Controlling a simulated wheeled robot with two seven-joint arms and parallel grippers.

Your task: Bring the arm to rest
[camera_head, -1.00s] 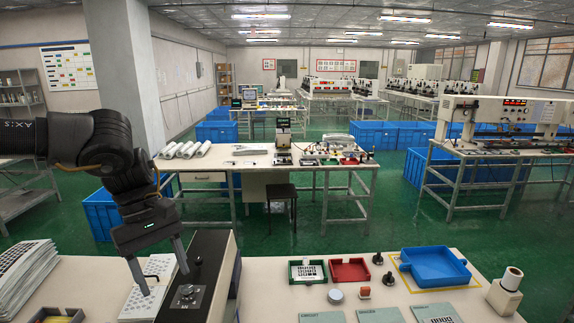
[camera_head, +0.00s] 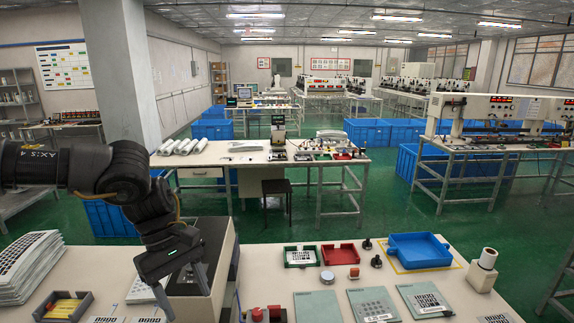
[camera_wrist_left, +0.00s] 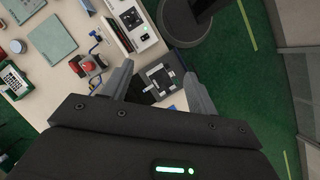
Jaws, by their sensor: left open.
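My left arm comes in from the left in the head view. My left gripper (camera_head: 182,287) points down, with its two fingers apart and nothing seen between them. It is in front of the dark box-shaped machine (camera_head: 216,252) on the near bench. In the left wrist view, the open fingers of my left gripper (camera_wrist_left: 158,88) frame a dark device with a pale square plate (camera_wrist_left: 160,79); they look apart from it, though the height gap cannot be told. My right gripper is not in view.
Green floor lies beyond.

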